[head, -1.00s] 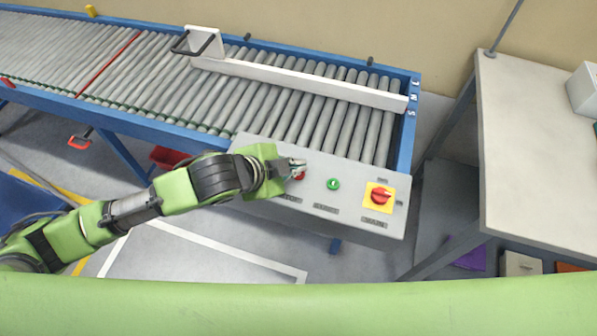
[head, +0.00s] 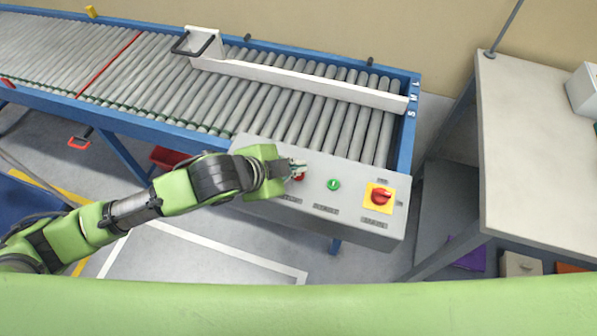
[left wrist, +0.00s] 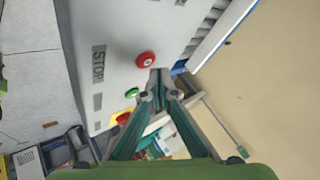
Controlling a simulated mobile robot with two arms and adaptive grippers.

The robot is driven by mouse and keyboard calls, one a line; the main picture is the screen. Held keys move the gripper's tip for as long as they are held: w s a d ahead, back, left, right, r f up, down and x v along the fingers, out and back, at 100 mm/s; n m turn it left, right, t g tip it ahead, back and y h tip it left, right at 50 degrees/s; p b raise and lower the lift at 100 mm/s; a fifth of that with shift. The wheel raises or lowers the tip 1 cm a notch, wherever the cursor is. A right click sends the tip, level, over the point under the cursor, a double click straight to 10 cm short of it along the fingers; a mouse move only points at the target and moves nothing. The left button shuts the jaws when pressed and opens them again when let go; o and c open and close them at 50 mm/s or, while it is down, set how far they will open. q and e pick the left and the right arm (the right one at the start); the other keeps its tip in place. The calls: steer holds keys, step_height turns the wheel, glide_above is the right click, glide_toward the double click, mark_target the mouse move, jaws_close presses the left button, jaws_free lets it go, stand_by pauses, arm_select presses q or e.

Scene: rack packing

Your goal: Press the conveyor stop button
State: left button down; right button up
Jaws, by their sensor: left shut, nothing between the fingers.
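The grey control box (head: 345,215) is fixed at the near side of the roller conveyor. The red stop button (head: 299,177) is at its left, partly hidden by my left gripper (head: 298,166). In the left wrist view the round red button (left wrist: 146,60) shows near the STOP label (left wrist: 98,65), close to my shut fingertips (left wrist: 158,75). The left gripper is shut and empty, right at the button; I cannot tell whether it touches. A green button (head: 333,184) and a red rotary switch on a yellow plate (head: 380,197) sit further right. My right gripper is not in view.
The roller conveyor (head: 330,125) with a white guide bar (head: 310,84) runs behind the box. A light table (head: 535,150) stands at the right, with small boxes below it. The floor in front of the box is open.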

mark_target(296, 177)
arm_select(q)
steer(key=shift+f, duration=0.1)
steer(key=shift+f, duration=0.75)
stand_by(0.7)
steer(key=shift+r+p, duration=0.85)
steer(key=shift+p, duration=0.3)
step_height(296, 177, up, 5)
steer(key=p, duration=0.5)
steer(key=shift+p, duration=0.35)
